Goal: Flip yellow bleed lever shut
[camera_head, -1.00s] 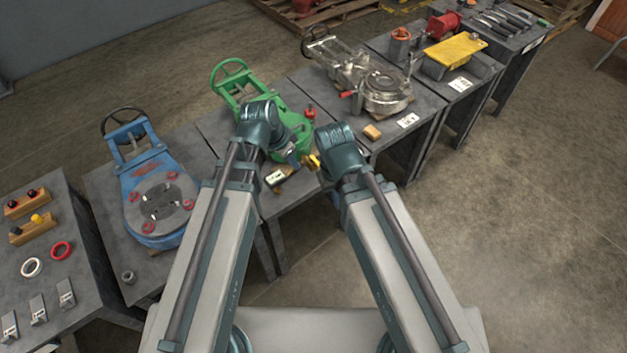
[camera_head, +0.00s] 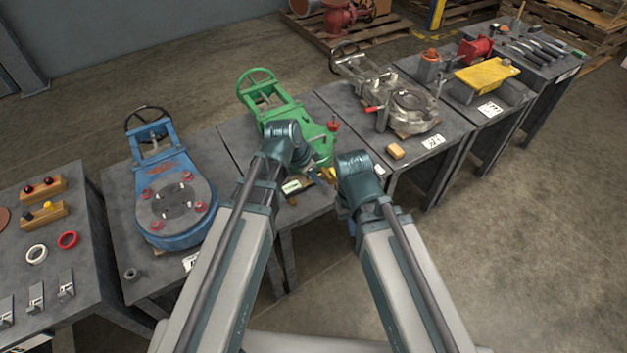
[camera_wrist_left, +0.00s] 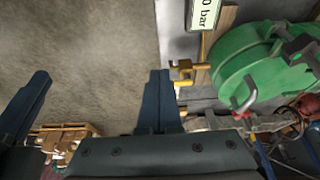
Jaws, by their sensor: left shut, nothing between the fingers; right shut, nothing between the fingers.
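The green valve (camera_head: 312,142) lies on a grey table, and its round body also shows in the left wrist view (camera_wrist_left: 237,80). The small yellow bleed lever (camera_wrist_left: 188,67) sticks out at its near side, beside a "0 bar" display (camera_wrist_left: 205,14); in the head view the lever (camera_head: 328,173) is partly hidden between my wrists. My left gripper (camera_wrist_left: 158,76) is shut and empty, its tips just left of the lever; I cannot tell whether they touch. My right gripper (camera_wrist_left: 38,78) is shut and empty, further left; in the head view its wrist hides it.
A blue valve (camera_head: 160,231) stands on the table to the left, a bare metal valve (camera_head: 405,108) on the table to the right. A red knob (camera_head: 333,125) rises beside the green valve. Open floor lies in front.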

